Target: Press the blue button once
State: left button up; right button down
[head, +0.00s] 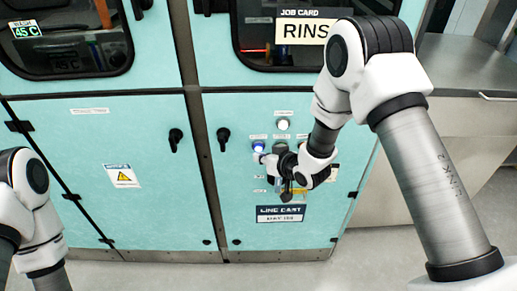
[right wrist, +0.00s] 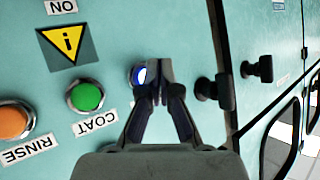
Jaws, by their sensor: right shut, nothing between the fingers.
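The blue button (head: 258,147) is on the teal cabinet door, to the left of and below a white button. It glows blue-white in the head view. My right gripper (head: 261,157) is shut and empty, its tips just below the button in that view. In the right wrist view the blue button (right wrist: 137,75) shows in part, with the shut fingertips (right wrist: 158,72) covering its right side. I cannot tell whether the tips touch it. Only links of my left arm show at the left of the head view; its gripper is out of frame.
A green button (right wrist: 87,97) labelled COAT and an orange button (right wrist: 12,122) labelled RINSE sit nearby. A white button (head: 282,125) is above. Black door handles (head: 223,136) stick out to the left. A job card (head: 305,28) reading RINS, partly hidden by my arm, is higher up.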

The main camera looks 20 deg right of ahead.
jog(key=shift+w, duration=0.1)
jog(key=shift+w+d, duration=0.1)
jog(key=shift+w, duration=0.2)
